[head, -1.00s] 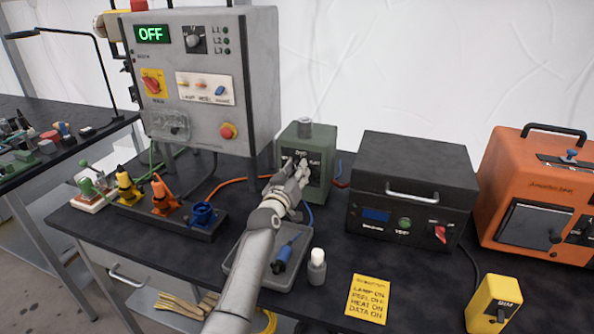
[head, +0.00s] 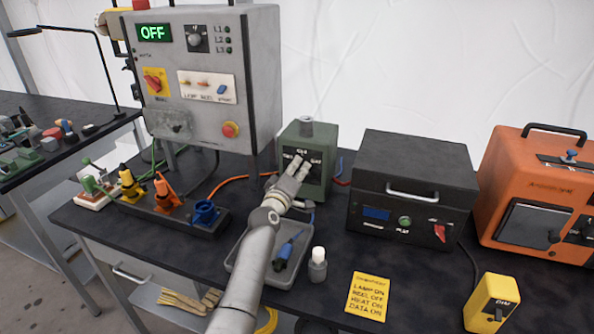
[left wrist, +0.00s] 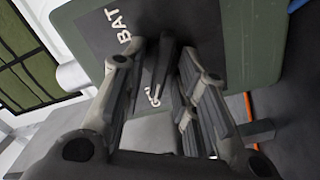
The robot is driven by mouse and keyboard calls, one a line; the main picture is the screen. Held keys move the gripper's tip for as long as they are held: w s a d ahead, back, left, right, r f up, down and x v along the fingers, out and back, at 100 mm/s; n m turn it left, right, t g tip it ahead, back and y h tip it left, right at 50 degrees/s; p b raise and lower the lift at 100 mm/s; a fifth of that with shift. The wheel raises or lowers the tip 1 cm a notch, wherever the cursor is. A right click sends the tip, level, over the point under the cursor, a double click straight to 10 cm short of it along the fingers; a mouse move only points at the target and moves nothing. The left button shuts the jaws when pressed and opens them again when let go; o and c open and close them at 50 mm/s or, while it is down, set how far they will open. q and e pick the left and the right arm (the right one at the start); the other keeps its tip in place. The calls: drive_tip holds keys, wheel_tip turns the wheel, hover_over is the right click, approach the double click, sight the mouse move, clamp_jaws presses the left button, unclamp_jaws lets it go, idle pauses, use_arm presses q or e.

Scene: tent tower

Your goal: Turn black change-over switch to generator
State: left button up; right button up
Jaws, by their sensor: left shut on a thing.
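The green box (head: 318,140) stands at the back of the black bench, with a dark label plate on its front. The black change-over switch (left wrist: 164,68) shows in the left wrist view as a dark bar between my fingers, in front of that plate. My left gripper (head: 299,168) is at the plate in the head view, and in the left wrist view (left wrist: 168,85) its fingers are shut on the switch. "BAT" reads clearly on the plate; the other lettering is partly covered. The exact pointing of the switch is hard to tell. My right gripper is not in view.
A grey panel (head: 258,85) with an "OFF" display stands at left behind colored plugs. A black unit (head: 412,165) and an orange machine (head: 510,175) stand right of the green box.

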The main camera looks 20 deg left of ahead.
use_arm(q)
drive_tip(key=shift+f, duration=0.1)
idle(0.4)
drive_tip(key=o, duration=0.6)
drive_tip(key=shift+o, duration=0.2)
drive_tip(key=s, duration=1.2)
drive_tip(key=shift+a, duration=0.2)
drive_tip(key=shift+s, duration=0.1)
